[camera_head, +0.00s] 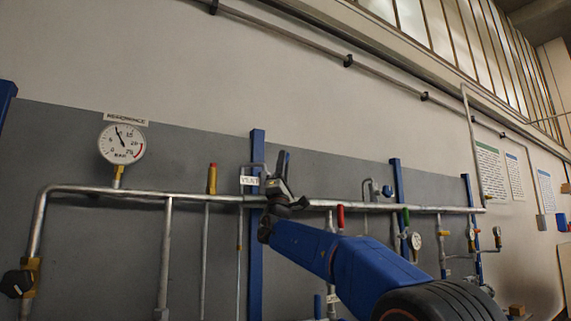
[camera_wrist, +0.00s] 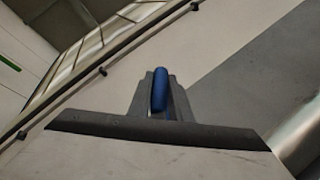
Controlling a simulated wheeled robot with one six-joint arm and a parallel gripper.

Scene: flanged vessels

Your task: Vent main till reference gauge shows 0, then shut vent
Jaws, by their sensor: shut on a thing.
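The reference gauge (camera_head: 121,143) hangs at the left under its REFERENCE sign (camera_head: 126,119). Its needle points up and slightly left, around 10 bar, clearly off 0. The vent label (camera_head: 249,181) is on the main pipe near the middle, just left of my gripper (camera_head: 283,165). In the wrist view the blue vent handle (camera_wrist: 160,90) sits between the jaws of my gripper (camera_wrist: 158,98), which is shut on it. The valve body under the handle is hidden by my gripper and wrist.
The main pipe (camera_head: 140,192) runs across the grey panel. A black-knobbed valve (camera_head: 17,284) is at lower left. Blue posts (camera_head: 256,245) stand behind the pipe.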

